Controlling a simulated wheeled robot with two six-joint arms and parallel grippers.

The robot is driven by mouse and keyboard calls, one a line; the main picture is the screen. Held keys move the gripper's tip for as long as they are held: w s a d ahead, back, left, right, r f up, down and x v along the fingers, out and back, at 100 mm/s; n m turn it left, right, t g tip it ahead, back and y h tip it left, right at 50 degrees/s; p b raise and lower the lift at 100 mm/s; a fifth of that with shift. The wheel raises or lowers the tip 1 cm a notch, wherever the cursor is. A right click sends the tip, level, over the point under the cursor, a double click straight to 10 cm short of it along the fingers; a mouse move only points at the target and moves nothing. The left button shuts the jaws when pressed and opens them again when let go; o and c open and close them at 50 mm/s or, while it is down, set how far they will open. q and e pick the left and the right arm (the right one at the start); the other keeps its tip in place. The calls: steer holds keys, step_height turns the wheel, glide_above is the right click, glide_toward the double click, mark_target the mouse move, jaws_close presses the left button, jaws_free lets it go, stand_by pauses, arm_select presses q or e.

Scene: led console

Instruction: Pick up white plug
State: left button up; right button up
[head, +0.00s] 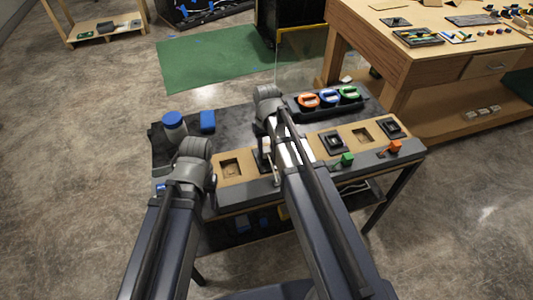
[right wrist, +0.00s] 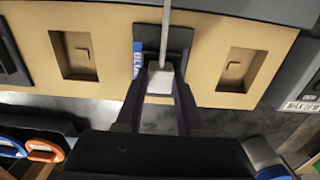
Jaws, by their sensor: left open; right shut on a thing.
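The white plug (right wrist: 160,82) shows in the right wrist view as a small pale block between the two fingers of my right gripper (right wrist: 160,100). The gripper is shut on it. A thin grey rod or cable runs from the plug to the top edge. Behind it is a dark square plate (right wrist: 180,38) on the tan panel, with a blue label beside it. I cannot tell whether the plug touches the plate. In the head view my right arm covers much of this spot. My left gripper (head: 194,150) is over the console's left end, open, its fingertips mostly hidden.
The tan panel (head: 308,147) has several square sockets. Green (head: 347,159) and orange (head: 395,147) blocks sit along its front right. A black tray (head: 325,105) with orange, blue and green rings stands behind. A blue-lidded jar (head: 174,124) and a blue block (head: 207,121) stand at the back left.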

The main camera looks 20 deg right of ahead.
mark_target(267, 149)
jaws_close()
arm_select(q)
steer(key=shift+r, duration=0.1)
step_height(267, 149, up, 10)
steer(key=p, duration=1)
arm_select(e)
step_height(267, 149, up, 10)
